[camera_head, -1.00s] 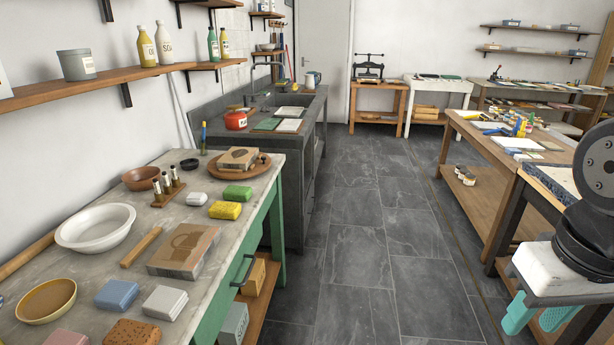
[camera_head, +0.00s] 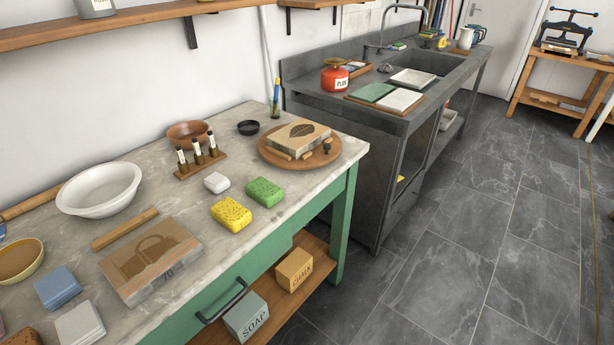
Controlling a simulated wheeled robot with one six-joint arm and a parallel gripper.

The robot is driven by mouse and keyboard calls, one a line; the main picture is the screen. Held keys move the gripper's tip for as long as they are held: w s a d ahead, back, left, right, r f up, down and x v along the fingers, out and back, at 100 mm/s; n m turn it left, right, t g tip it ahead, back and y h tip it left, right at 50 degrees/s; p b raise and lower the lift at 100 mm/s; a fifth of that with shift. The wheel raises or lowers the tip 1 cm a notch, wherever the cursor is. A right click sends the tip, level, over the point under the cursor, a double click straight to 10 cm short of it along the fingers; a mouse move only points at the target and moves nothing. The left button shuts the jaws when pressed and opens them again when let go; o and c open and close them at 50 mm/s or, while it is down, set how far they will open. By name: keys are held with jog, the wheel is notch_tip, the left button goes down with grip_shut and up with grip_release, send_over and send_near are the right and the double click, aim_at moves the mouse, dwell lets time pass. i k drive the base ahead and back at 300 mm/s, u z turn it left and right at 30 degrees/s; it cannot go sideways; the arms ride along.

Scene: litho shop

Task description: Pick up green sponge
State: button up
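The green sponge (camera_head: 264,192) lies flat on the marble-topped table (camera_head: 240,137), near its front right part. A yellow sponge (camera_head: 231,214) lies close to its lower left, and a small white block (camera_head: 217,182) lies to its left. The round wooden board (camera_head: 328,158) with a stone block on it is to its upper right. The green sponge is fully visible, with nothing on top of it. My gripper is not in view.
A drawer handle (camera_head: 222,301) sticks out in front. A grey sink unit stands beyond. The tiled floor (camera_head: 450,230) at right is clear.

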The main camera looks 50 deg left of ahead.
aim_at(266, 193)
jog(key=u, duration=0.25)
jog(key=i, duration=0.85)
jog(key=u, duration=1.4)
jog(key=i, duration=0.7)
jog(key=u, duration=0.7)
